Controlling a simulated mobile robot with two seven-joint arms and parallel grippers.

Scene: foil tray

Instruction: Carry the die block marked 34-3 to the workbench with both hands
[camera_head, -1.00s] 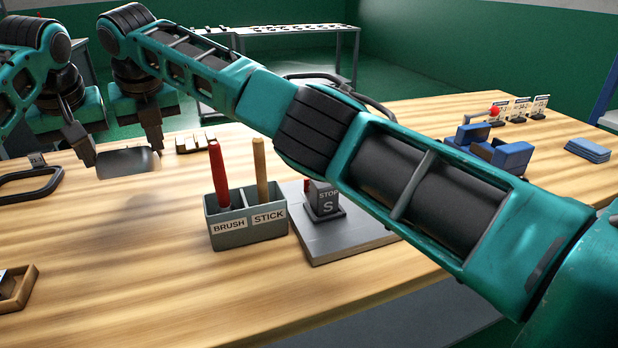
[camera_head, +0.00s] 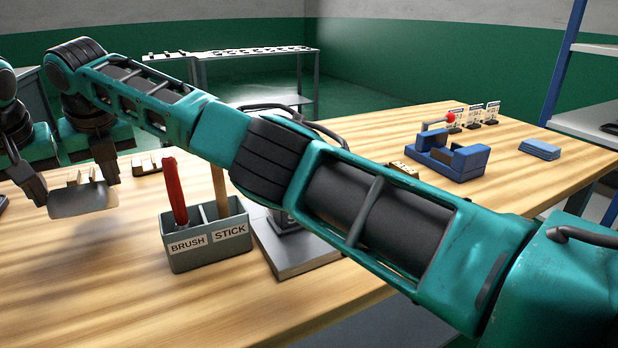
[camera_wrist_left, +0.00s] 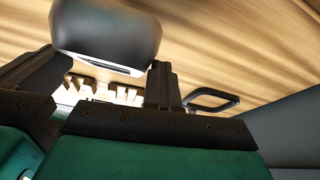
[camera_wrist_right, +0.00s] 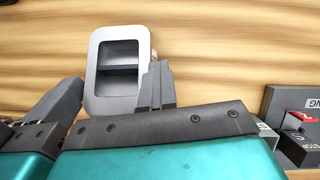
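The die block is a smooth grey block (camera_head: 82,201) at the left of the head view. In the right wrist view it shows a light rim (camera_wrist_right: 143,50) around a dark divided recess; its rounded side fills the top of the left wrist view (camera_wrist_left: 105,35). I cannot read its mark. My left gripper (camera_head: 35,188) is at its left end and my right gripper (camera_head: 112,172) at its right end. In each wrist view the fingertips flank the block, so both appear shut on it. It seems held above the table; the far fingers are hidden in the head view.
The wooden workbench (camera_head: 130,290) is clear at front left. A grey box labelled BRUSH and STICK (camera_head: 208,245) and a grey plate (camera_head: 300,262) stand near my right forearm. A blue fixture with a red knob (camera_head: 450,155), blue pad (camera_head: 540,149) and small cards (camera_head: 474,117) are further back.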

